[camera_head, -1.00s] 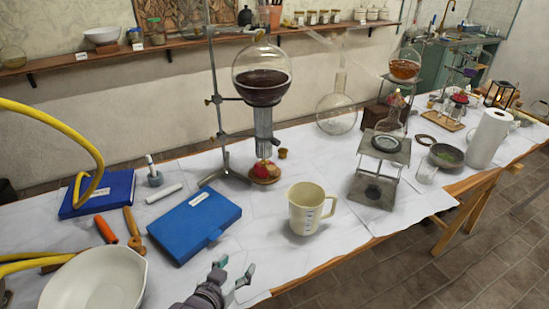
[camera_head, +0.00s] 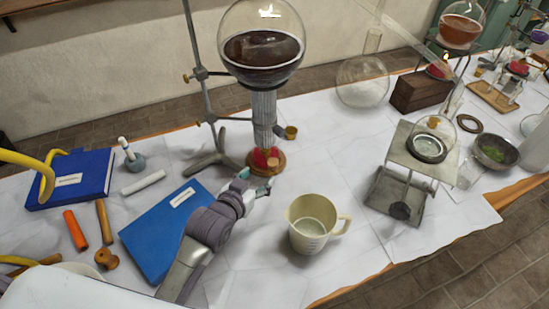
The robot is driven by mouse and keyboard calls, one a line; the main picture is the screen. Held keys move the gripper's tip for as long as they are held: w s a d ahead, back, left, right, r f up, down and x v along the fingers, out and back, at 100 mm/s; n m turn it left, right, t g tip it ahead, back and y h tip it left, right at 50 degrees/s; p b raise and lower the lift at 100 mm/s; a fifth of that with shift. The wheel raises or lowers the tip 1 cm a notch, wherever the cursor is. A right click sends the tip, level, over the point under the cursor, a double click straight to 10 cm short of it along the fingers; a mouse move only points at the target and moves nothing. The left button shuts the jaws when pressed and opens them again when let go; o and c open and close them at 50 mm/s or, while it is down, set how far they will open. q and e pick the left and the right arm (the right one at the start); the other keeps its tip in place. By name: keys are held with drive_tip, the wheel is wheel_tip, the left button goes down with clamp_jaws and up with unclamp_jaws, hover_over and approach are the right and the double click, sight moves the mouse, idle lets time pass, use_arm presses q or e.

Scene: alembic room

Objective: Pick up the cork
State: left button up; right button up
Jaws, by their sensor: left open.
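A small tan piece (camera_head: 272,163) also shows at the front of the burner. Another cork-like stopper (camera_head: 433,123) is in the small flask on the metal stand. My left gripper (camera_head: 254,182) is open and empty, just in front of the burner, with its fingers pointing toward it. My right gripper is not in view.
A large round flask of dark liquid (camera_head: 261,48) hangs above the burner beside a metal stand (camera_head: 200,75). A cream measuring jug (camera_head: 311,222) stands right of my gripper. A blue book (camera_head: 165,225) lies left under my arm. Table between jug and jack stand (camera_head: 392,192) is clear.

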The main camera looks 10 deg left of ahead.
sight(273, 161)
use_arm(q)
drive_tip(key=x, duration=0.6)
drive_tip(key=shift+w+f, duration=0.15)
drive_tip(key=shift+w, duration=0.15)
drive_tip(key=p+x, duration=0.1)
drive_tip(key=x, duration=0.2)
drive_tip(key=shift+w+d+f, duration=0.1)
drive_tip(key=shift+w+f, duration=0.05)
drive_tip(key=shift+w+d+f, duration=0.1)
drive_tip(key=shift+w+f, duration=0.15)
drive_tip(key=shift+w, duration=0.2)
drive_tip(key=c, duration=0.8)
drive_tip(key=shift+c, duration=0.3)
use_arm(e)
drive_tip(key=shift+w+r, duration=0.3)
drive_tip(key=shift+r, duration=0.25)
use_arm(q)
drive_tip(key=shift+r, duration=0.2)
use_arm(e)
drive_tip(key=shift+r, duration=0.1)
